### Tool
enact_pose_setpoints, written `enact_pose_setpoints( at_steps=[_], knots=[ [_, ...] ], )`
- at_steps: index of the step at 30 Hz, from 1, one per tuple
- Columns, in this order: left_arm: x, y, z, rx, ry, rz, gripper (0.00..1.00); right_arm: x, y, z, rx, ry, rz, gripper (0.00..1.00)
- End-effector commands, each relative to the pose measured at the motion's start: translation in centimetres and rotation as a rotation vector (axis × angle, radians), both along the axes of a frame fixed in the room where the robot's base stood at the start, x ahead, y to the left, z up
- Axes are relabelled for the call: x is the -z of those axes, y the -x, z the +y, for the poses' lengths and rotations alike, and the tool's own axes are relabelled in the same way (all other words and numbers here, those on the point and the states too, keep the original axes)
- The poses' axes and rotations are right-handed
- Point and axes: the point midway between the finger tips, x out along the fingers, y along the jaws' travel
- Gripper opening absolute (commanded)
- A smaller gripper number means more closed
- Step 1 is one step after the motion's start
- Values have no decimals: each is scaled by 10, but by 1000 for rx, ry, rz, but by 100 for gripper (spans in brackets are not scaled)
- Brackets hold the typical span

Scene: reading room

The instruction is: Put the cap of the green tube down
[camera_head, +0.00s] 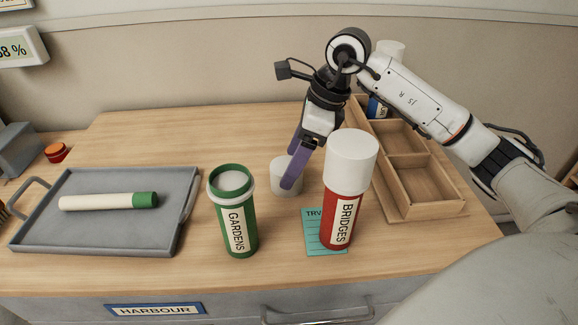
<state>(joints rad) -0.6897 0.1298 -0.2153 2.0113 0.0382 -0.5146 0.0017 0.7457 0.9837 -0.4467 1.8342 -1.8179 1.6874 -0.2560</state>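The green tube (238,225), labelled GARDENS, stands upright and uncapped near the table's middle, with a green rim on top and a pale inside. Its white cap (279,180) is behind and to the right of it, at or just above the tabletop; I cannot tell whether it touches. My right gripper (292,169) reaches down from above, its purple fingers on the near and far sides of the cap. It looks shut on the cap, with the far fingertip partly hidden. My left gripper is not in view.
A red tube (338,212) labelled BRIDGES, white-capped, stands close right on a teal card (314,236). A wooden divided tray (438,211) is at right, a blue tube (376,108) behind. A grey tray (95,244) at left holds a green-ended roll (100,202). Table behind the green tube is clear.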

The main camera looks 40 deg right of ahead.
Motion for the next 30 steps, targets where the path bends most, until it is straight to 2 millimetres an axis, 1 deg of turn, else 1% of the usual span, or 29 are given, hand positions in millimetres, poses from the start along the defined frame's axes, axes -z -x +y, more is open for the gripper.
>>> enact_pose_setpoints(
  at_steps=[1, 6, 9, 12, 18, 30],
  knots=[
    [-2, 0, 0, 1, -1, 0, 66, -14, 2, -3, 1, 1, -6, 72],
    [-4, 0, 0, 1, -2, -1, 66, -49, 11, -13, 1, 0, -5, 72],
    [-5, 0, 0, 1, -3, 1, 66, -65, 15, -17, 0, 0, -4, 72],
    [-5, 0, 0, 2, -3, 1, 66, -77, 19, -20, 0, -1, -2, 72],
    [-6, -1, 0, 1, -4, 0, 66, -86, 22, -23, 0, -1, 1, 72],
    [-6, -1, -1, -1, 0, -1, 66, -86, 22, -22, 0, -1, 1, 72]
  ],
)
